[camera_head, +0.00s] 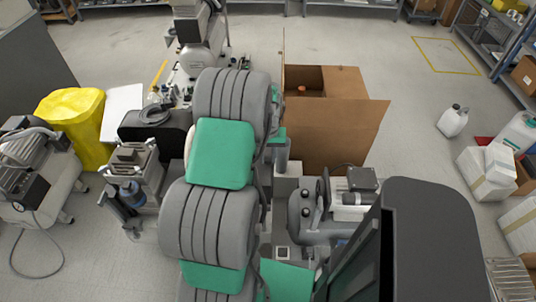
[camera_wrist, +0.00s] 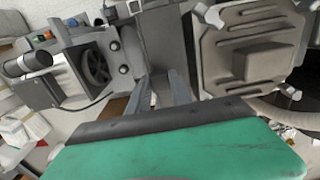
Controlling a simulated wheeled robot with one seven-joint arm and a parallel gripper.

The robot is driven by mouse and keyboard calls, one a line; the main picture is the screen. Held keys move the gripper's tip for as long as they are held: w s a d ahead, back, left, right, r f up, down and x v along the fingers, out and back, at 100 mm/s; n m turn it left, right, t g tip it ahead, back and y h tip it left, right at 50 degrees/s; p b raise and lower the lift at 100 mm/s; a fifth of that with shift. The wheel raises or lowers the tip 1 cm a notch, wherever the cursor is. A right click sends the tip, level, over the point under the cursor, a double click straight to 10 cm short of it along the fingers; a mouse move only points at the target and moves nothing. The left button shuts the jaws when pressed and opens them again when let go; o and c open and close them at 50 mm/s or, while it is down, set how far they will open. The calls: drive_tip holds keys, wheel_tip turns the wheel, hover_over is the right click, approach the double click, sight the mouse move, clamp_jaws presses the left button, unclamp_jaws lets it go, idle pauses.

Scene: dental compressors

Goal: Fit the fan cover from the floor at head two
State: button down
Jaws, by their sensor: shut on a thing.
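In the wrist view my gripper (camera_wrist: 165,92) has its two grey fingers close together, with a grey boxy piece (camera_wrist: 165,40) at and beyond their tips. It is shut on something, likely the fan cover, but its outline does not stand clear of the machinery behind. To the left is a compressor head with an exposed dark fan (camera_wrist: 96,66) and a dark cylinder (camera_wrist: 36,62). To the right is a large grey ribbed housing with clipped corners (camera_wrist: 245,50).
An open cardboard box (camera_head: 335,125) stands behind the compressor. A yellow bag (camera_head: 75,120), a grey machine (camera_head: 135,172) and another compressor (camera_head: 40,175) are at left. White cartons (camera_head: 488,172) and a jug (camera_head: 453,121) are at right. The floor behind is largely clear.

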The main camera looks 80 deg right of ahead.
wheel_tip(320, 180, down, 13)
drive_tip(key=b, duration=0.8)
drive_tip(key=shift+r, duration=0.1)
idle(0.4)
drive_tip(key=shift+f, duration=0.3)
idle(0.7)
drive_tip(key=c, duration=1.1)
unclamp_jaws()
drive_tip(key=shift+o, duration=0.5)
drive_tip(key=shift+a, duration=0.1)
drive_tip(key=o, duration=0.4)
